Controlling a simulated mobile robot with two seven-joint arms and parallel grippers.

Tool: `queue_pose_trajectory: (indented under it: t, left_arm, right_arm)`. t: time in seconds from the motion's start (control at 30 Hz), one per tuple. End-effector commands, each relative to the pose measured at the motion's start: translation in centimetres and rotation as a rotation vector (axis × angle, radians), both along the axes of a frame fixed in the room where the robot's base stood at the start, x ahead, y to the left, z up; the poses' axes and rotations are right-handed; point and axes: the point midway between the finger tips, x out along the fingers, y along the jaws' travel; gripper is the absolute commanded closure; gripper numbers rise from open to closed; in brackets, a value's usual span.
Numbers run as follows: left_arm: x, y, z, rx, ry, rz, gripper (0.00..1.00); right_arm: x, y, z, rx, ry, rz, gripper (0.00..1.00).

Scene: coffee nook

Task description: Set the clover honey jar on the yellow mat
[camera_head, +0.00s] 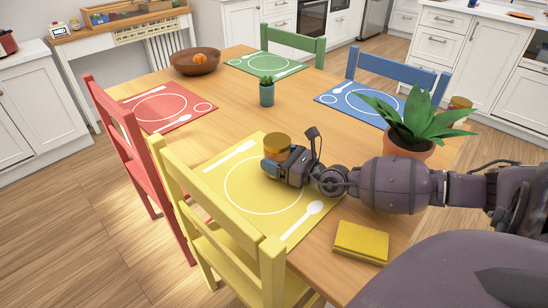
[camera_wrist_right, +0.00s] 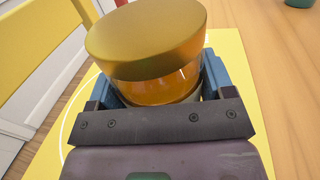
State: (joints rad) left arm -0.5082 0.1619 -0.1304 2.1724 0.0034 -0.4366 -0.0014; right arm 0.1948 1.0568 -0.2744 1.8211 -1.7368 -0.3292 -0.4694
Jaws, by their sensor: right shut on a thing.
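My right gripper (camera_head: 279,163) is shut on a honey jar (camera_head: 277,142) with a gold lid. The jar is over the yellow mat (camera_head: 245,190), towards the mat's far side. In the right wrist view the jar (camera_wrist_right: 165,83) stands between the blue fingers (camera_wrist_right: 160,85), with amber contents under the wide gold lid. Its label is not visible. The fingers hide its lower part, so I cannot tell whether its base touches the mat (camera_wrist_right: 228,60). My left gripper is not in view.
A potted plant (camera_head: 408,148) stands behind my right arm, with a brownish lidded thing (camera_head: 460,103) beyond it. A small cactus pot (camera_head: 266,95) and a brown bowl (camera_head: 195,65) stand farther back. A yellow chair (camera_head: 215,245) adjoins the mat.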

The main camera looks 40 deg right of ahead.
Motion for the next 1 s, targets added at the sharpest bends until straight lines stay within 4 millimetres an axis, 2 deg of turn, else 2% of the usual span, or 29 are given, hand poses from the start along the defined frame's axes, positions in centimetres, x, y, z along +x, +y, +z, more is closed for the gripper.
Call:
queue_pose_trajectory:
  t: [0.2,0.37,0.4,0.53,0.87,1.0]
  left_arm:
    - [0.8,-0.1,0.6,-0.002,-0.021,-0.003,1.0]
    - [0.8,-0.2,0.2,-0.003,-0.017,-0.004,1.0]
    - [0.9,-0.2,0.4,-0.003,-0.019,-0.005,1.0]
    - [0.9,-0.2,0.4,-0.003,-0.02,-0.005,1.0]
    - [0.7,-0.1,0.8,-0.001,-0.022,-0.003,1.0]
    - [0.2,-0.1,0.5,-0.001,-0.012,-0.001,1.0]
  right_arm:
    - [0.1,0.0,0.3,0.0,-0.004,0.0,0.63]
    - [0.0,0.0,-0.2,-0.001,-0.001,0.0,0.63]
    - [0.0,0.0,-0.2,-0.001,0.0,0.0,0.19]
    - [0.0,0.0,-0.1,-0.001,-0.001,0.0,0.0]
    - [0.0,0.0,0.4,-0.001,-0.004,0.0,0.0]
    - [-1.3,-0.5,0.1,-0.002,0.001,-0.001,0.0]
